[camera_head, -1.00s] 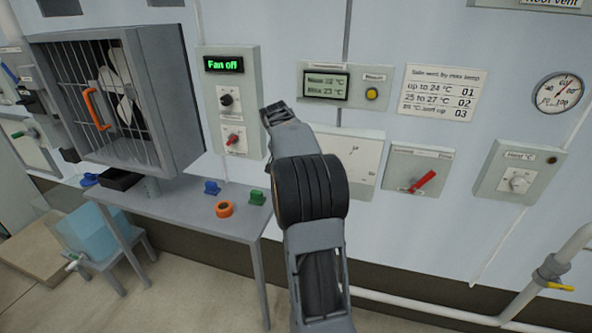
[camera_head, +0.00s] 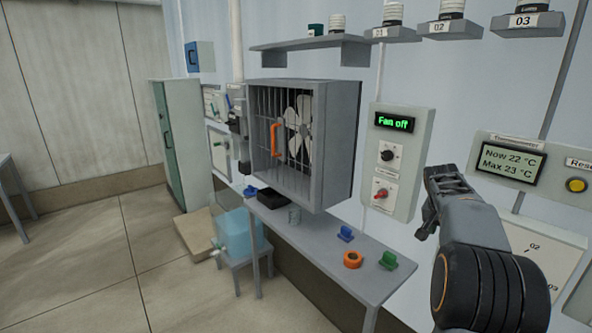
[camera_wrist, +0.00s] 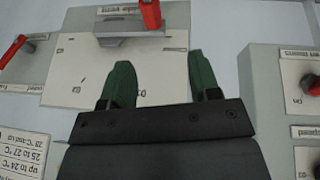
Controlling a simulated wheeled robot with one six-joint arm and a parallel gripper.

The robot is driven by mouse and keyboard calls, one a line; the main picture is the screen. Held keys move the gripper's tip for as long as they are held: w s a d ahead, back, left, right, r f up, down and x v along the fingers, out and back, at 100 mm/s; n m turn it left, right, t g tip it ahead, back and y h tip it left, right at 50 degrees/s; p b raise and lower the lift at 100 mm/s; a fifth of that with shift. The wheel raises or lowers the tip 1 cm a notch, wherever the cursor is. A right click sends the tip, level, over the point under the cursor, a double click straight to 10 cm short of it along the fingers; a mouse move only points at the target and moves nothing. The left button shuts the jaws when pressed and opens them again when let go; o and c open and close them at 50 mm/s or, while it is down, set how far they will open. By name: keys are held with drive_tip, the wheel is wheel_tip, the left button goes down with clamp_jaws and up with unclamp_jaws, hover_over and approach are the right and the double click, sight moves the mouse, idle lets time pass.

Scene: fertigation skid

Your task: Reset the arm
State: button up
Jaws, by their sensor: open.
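My gripper (camera_head: 440,195) is at the right of the head view, raised in front of the wall between the fan control box and the thermometer panel. In the wrist view my gripper (camera_wrist: 165,85) shows two green fingertips standing apart with nothing between them. Beyond them, a pale panel with a red lever (camera_wrist: 150,14) on a grey mount fills the upper middle. I cannot tell from the wrist view how far the fingertips are from that panel.
The fan control box (camera_head: 398,160) reads "Fan off". A caged fan (camera_head: 304,145) with an orange handle (camera_head: 274,140) stands left. The table (camera_head: 320,245) holds an orange ring (camera_head: 352,259), a blue piece (camera_head: 345,233) and a green piece (camera_head: 388,260). Floor (camera_head: 110,250) is clear at left.

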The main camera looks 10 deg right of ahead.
drive_tip(key=s+a+f+n+y, duration=0.1)
drive_tip(key=s+a+f+n, duration=0.15)
drive_tip(key=f, duration=0.25)
drive_tip(key=s+a+f+n+y, duration=0.1)
drive_tip(key=s+a+n, duration=0.1)
drive_tip(key=s+a, duration=0.4)
drive_tip(key=s+a+n+t+y, duration=0.1)
drive_tip(key=s+a+n, duration=0.2)
drive_tip(key=a, duration=1)
drive_tip(key=s+a+f+n+t+y, duration=0.1)
drive_tip(key=s+a+n, duration=0.2)
drive_tip(key=s+a, duration=0.6)
drive_tip(key=shift+a+f+y, duration=0.15)
drive_tip(key=shift+f+y, duration=0.15)
drive_tip(key=shift+c, duration=0.4)
